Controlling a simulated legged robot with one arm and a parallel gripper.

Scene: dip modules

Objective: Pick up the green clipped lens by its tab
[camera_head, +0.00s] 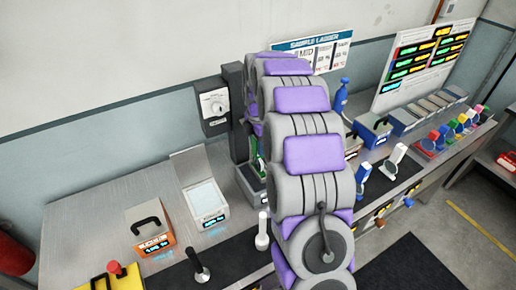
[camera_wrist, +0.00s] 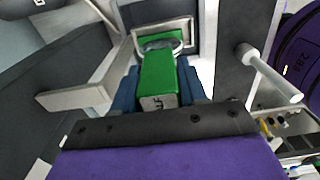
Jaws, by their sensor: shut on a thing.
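The green clipped lens (camera_wrist: 158,78) is in the middle of the wrist view, with its green tab toward me and a clear round rim at its far end. My gripper (camera_wrist: 158,88) has blue fingers on both sides of the tab and is shut on it. The lens end lies at a pale frame in front of a dark upright part; I cannot tell whether it touches it. In the head view my purple and grey arm hides the gripper and most of the lens. A sliver of green (camera_head: 257,167) shows left of the arm.
A dark column with a dial box (camera_head: 214,105) stands behind my arm. An open-lidded box (camera_head: 205,200) and a handled box (camera_head: 150,230) sit to the left. A pale rod (camera_wrist: 270,75) juts out beside my gripper.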

